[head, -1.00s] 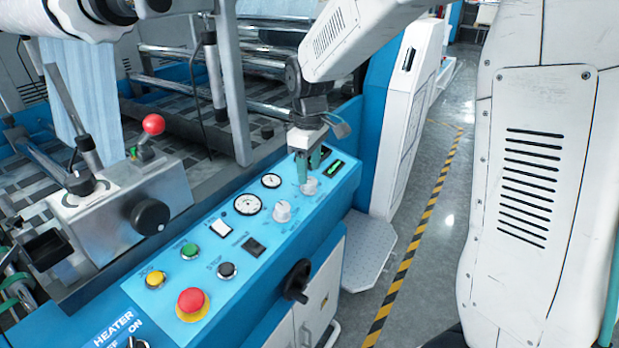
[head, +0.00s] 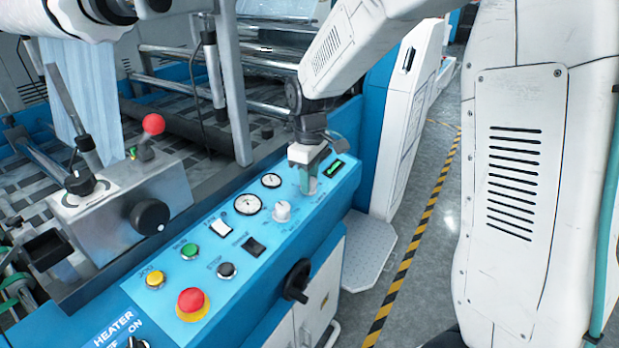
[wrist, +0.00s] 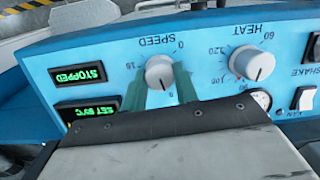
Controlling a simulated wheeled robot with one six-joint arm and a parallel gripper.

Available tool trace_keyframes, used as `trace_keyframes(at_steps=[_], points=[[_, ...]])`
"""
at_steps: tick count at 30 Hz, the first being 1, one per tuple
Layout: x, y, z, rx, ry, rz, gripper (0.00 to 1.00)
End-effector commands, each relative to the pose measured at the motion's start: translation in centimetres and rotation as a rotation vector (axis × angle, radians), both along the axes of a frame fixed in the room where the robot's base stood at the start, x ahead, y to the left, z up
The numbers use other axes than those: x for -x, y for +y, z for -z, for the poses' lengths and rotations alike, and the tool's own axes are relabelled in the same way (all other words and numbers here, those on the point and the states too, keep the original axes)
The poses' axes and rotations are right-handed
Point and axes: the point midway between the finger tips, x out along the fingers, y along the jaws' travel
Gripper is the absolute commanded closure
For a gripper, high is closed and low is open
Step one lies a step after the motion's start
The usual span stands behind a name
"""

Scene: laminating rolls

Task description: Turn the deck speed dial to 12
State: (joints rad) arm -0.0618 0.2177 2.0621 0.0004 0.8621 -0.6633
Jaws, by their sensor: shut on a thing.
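The deck speed dial (wrist: 159,72) is a pale round knob under the word SPEED, which shows upside down in the wrist view. Numbers are printed around it, with 0 at the upper right; its dark pointer mark faces down the picture, close to a small figure that looks like 8. My gripper (wrist: 160,90) has its two green fingers on either side of the dial and is shut on it. In the head view my gripper (head: 307,183) points down at the far end of the blue panel, and its fingers hide most of the dial.
The HEAT dial (wrist: 252,63) is close by; it also shows in the head view (head: 282,211). Green displays (wrist: 78,74) read STOPPED and SET 60°C or similar. A red stop button (head: 191,301), other buttons and a black handwheel (head: 297,281) are nearer.

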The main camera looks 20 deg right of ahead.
Motion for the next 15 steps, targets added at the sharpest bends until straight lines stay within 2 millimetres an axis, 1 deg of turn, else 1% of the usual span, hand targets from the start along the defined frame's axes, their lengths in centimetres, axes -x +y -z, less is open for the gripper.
trace_keyframes(at_steps=[8,15], points=[[-0.07,-0.05,-0.06,-0.02,0.012,0.107,0.93],[-0.12,-0.15,-0.09,-0.055,0.039,0.3,0.93]])
